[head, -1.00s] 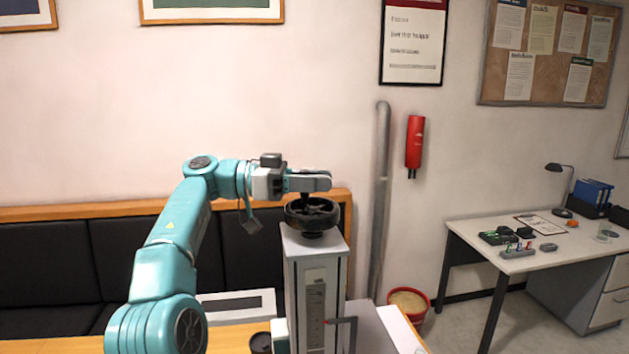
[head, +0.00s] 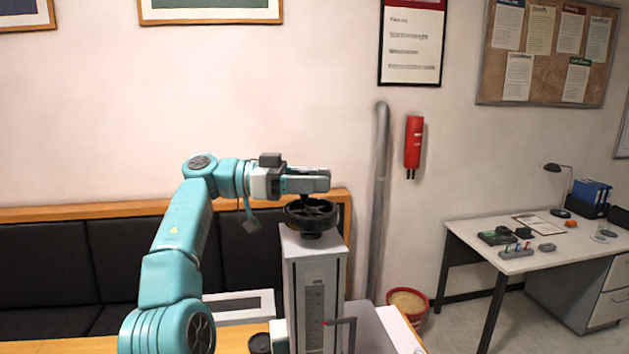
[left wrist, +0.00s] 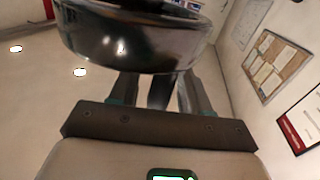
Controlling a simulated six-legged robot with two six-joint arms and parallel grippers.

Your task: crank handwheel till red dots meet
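The black handwheel (head: 312,213) lies flat on top of a tall grey column (head: 300,246). A scale strip (head: 315,315) runs down the column's front. A dark bracket (head: 342,322) stands beside the scale, with a small red mark at its left end; matching red dots are too small to make out. My left gripper (head: 316,181) is just above the wheel. In the left wrist view the wheel's rim (left wrist: 135,38) fills the top, and a dark upright piece (left wrist: 161,92) shows between the fingers. The fingertips are hidden, so its grip is unclear. My right gripper is out of view.
A black padded bench (head: 85,262) is behind. A grey pipe (head: 379,200) and a red bin (head: 408,305) are to the right.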

